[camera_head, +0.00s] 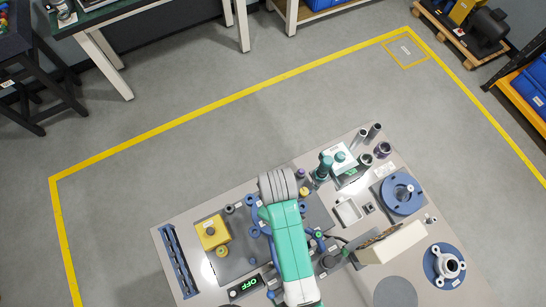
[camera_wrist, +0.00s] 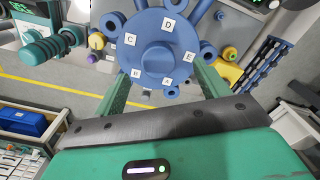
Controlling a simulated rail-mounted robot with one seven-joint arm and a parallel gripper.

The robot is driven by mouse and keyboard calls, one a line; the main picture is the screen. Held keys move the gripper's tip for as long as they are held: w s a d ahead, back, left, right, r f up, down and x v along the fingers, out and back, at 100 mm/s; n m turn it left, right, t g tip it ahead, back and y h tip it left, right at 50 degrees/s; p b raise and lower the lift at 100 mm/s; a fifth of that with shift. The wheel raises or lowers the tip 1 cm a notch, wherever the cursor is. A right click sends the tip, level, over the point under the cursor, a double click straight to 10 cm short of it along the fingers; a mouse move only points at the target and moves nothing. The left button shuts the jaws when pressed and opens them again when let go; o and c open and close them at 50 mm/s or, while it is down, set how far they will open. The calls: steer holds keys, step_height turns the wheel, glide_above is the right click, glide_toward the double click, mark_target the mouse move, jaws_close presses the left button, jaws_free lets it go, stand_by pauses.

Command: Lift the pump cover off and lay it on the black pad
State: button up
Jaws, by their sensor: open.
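A blue round cover with a raised hub (camera_wrist: 159,58) fills the upper middle of the wrist view; this looks like the pump cover. White tags A to E sit around its face, and blue arms and lugs stick out at its edge. My gripper (camera_wrist: 163,76) is open and empty, its green fingers apart across the cover's near part. I cannot tell whether they touch it. In the head view my arm hides most of the cover; a blue lug (camera_head: 252,200) shows beside it. I cannot clearly identify the black pad; a dark grey plate (camera_head: 236,262) lies under the blue parts.
A yellow box (camera_head: 212,232) and a blue rack (camera_head: 177,262) stand left on the bench. A grey disc (camera_head: 395,293) at the front right is bare.

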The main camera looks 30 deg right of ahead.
steer(key=f, duration=0.6)
steer(key=shift+w+f, duration=0.2)
steer(key=shift+w, duration=0.2)
steer(key=shift+c, duration=0.2)
steer(key=shift+w+r, duration=0.1)
steer(key=c, duration=1.5)
